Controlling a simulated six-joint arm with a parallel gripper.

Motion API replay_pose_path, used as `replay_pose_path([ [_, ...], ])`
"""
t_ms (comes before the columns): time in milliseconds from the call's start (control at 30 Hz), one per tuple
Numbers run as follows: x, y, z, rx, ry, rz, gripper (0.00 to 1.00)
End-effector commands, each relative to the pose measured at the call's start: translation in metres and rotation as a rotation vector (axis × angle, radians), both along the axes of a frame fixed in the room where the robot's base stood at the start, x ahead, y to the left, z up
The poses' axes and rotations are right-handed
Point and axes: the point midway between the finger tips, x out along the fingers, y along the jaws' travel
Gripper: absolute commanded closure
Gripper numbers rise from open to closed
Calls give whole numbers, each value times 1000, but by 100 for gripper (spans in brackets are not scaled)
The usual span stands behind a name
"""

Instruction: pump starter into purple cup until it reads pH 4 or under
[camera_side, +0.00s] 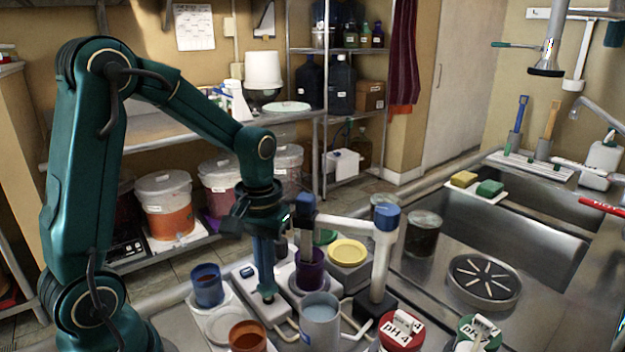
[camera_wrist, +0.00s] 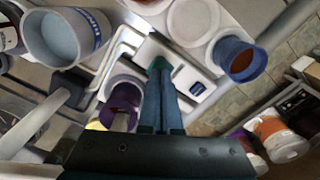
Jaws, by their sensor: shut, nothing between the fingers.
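The purple cup (camera_side: 311,272) stands upright on the bench, under the blue-capped end of a white stand arm (camera_side: 345,226). In the wrist view the purple cup (camera_wrist: 124,100) is left of my fingers, and its contents are hidden. My gripper (camera_side: 268,297) is shut and empty, pointing down with its tips at a white box (camera_side: 245,277) beside the cup. The wrist view shows my gripper (camera_wrist: 159,64) over that white box (camera_wrist: 192,76), which has a blue label; I cannot tell whether they touch. I can read no pH value on a display.
A cup of pale blue liquid (camera_side: 320,325) stands in front. A blue cup (camera_side: 208,288) and a brown-filled cup (camera_side: 247,338) are at left. Red-lidded (camera_side: 401,334) and green-lidded (camera_side: 481,329) pH pots stand right.

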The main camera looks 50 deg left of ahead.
Motion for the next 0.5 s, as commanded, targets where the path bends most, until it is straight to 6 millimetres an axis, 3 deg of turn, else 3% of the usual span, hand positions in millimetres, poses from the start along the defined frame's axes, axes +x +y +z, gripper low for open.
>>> replay_pose_path([
  [500,1,0,40,2,-5,0,100],
])
